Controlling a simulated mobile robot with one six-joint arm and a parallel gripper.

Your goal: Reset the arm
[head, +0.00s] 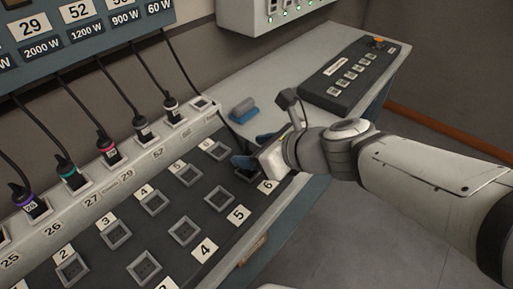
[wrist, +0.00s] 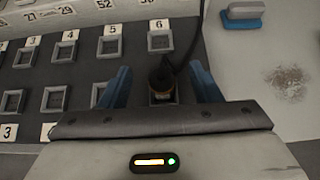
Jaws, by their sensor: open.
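My gripper (head: 256,151) hangs low over the right end of the dark socket panel (head: 210,222) in the head view. In the wrist view my gripper (wrist: 162,84) is open, with one blue finger on each side of a dark plug (wrist: 161,76). Gaps show between the plug and both fingers. A black cable runs up from the plug, past the empty-looking socket labelled 6 (wrist: 160,41). The plug seems to stand at a socket in the lower row, but its lower end is partly hidden by my gripper. My arm reaches in from the right in the head view.
Several plugs with coloured rings (head: 109,149) stand in the pale numbered strip at left, with cables rising to the wattage panel (head: 80,35). A blue-and-grey block (head: 244,110) lies on the grey desk behind my gripper. A black button console (head: 352,75) stands farther back.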

